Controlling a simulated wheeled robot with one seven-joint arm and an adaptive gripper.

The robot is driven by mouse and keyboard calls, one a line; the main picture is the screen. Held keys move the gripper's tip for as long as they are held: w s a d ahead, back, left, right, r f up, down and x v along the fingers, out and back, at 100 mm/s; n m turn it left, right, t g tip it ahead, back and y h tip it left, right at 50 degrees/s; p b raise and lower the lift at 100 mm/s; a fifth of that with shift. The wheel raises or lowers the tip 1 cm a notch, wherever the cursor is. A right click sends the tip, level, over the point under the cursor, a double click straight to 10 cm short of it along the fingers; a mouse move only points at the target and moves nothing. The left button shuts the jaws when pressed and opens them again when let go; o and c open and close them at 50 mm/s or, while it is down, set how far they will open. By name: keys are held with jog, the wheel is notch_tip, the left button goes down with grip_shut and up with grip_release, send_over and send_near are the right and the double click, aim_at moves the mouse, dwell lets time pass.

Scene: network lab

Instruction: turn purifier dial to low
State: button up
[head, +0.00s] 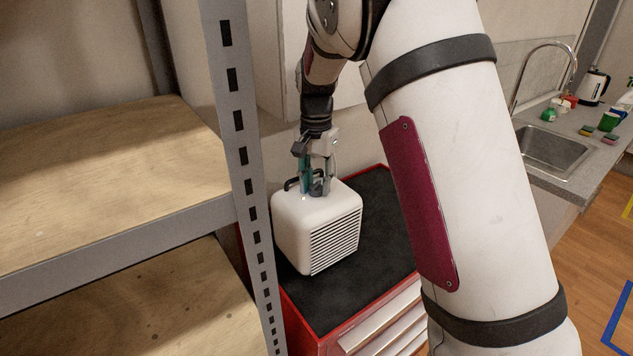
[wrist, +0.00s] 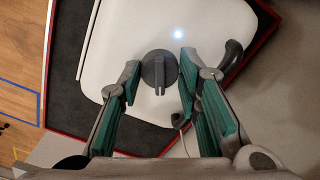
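The white purifier (head: 305,235) with a slatted vent stands on the black top of a red cabinet. In the wrist view its white top (wrist: 120,40) carries a round dark grey dial (wrist: 158,70) with a raised bar grip. A small light glows beside the dial. A dark handle (wrist: 232,55) sits at the top's edge. My gripper (head: 317,188) points down at the purifier's top. In the wrist view my gripper (wrist: 158,80) is open, with one teal-padded finger on each side of the dial. I cannot tell whether the fingers touch it. The dial's setting marks cannot be read.
The red cabinet (head: 345,325) has a black mat on top, with free room around the purifier. A shelf rack with a metal post (head: 240,130) stands close on the left. A counter with a sink (head: 550,150) and kettle (head: 593,86) is at the right.

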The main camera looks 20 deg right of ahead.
aim_at(317, 184)
jog(key=shift+o, duration=1.4)
jog(key=shift+r, duration=0.1)
notch_tip(317, 184, up, 7)
jog(key=shift+r, duration=0.35)
